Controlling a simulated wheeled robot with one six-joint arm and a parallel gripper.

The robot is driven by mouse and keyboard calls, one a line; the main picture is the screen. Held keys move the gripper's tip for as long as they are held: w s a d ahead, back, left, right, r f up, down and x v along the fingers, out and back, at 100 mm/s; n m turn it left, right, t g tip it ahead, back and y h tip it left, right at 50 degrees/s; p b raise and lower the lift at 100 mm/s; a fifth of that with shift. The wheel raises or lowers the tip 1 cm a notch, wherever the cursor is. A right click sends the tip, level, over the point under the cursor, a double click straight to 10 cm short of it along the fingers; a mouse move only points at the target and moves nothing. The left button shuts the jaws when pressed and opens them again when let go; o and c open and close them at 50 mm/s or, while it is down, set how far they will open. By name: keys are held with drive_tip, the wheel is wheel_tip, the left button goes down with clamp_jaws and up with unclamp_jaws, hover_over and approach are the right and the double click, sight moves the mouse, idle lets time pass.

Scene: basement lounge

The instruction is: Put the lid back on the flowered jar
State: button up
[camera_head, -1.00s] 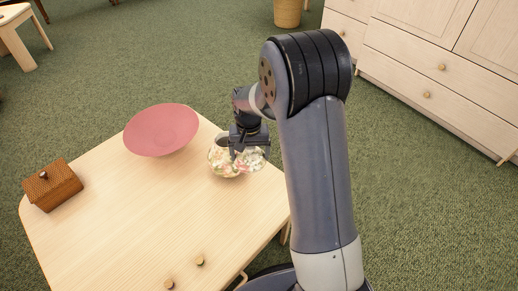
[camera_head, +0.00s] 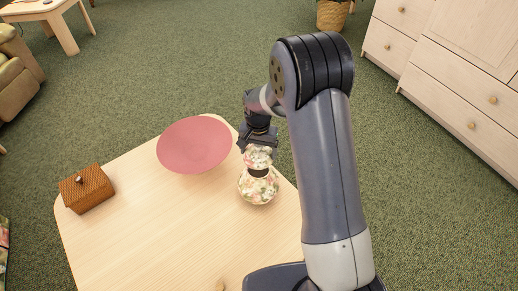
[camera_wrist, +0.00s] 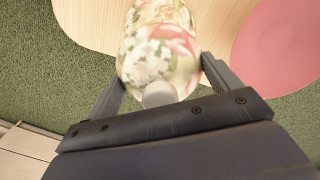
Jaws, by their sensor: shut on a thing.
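The flowered jar (camera_head: 258,190) stands upright near the right edge of the pale table, its dark mouth (camera_head: 259,173) partly showing in the head view. My gripper (camera_head: 258,143) is above it, shut on the flowered lid (camera_head: 258,158). The lid appears just above the mouth with a dark gap between; exact alignment cannot be told. In the wrist view the flowered lid (camera_wrist: 160,62) is between the two fingers of my gripper (camera_wrist: 162,85), with a pale round knob (camera_wrist: 159,94) facing the camera.
A pink bowl (camera_head: 194,145) stands on the table (camera_head: 180,225) close left of the jar. A brown woven box (camera_head: 87,190) sits at the table's left edge. The table's middle is clear. Pale drawers (camera_head: 455,95) stand beyond at the right.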

drive_tip(key=shift+f+b, duration=1.75)
drive_tip(key=shift+f, duration=1)
drive_tip(key=shift+f, duration=0.1)
drive_tip(key=o, duration=1)
drive_tip(key=shift+r+p, duration=2.3)
drive_tip(key=shift+r, duration=1.2)
